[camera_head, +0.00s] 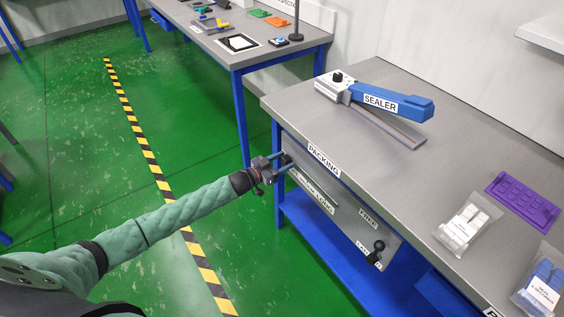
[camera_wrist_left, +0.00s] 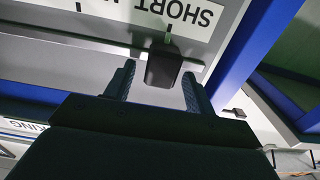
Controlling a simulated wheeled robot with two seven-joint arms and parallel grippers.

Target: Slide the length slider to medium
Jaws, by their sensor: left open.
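The length slider's dark knob (camera_wrist_left: 163,66) sits in its slot on the grey panel, by the tick at the SHORT label (camera_wrist_left: 182,14), which reads upside down in the left wrist view. My left gripper (camera_wrist_left: 157,85) is open, with one finger on each side of the knob; I cannot tell whether either touches it. In the head view my left gripper (camera_head: 279,166) is at the left end of the front panel (camera_head: 345,217), under the PACKING label, and largely hides the knob. The panel's length lettering is partly legible there. My right gripper is not in view.
The packing table (camera_head: 440,140) above holds a blue sealer (camera_head: 390,102), a purple tray (camera_head: 522,200) and clear bags (camera_head: 466,226). Green floor lies open to the left.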

